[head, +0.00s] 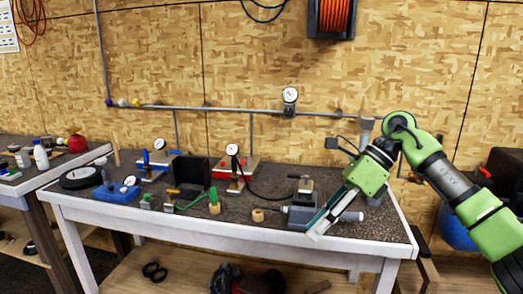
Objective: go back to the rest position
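My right gripper (322,226) hangs over the front right part of the workbench (330,250), its arm coming in from the right. Its fingers point down and to the left. I cannot tell whether they are open or closed, and no held thing is clear. A grey vise-like tool (303,216) lies behind and beside the fingers and is partly hidden by them. My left gripper does not show.
On the bench stand a gauge on a red base (234,170), a gauge on a blue base (158,160), a black box (192,172) and a blue tool (116,192). A pipe (230,110) runs along the wall. A second table (60,160) stands left.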

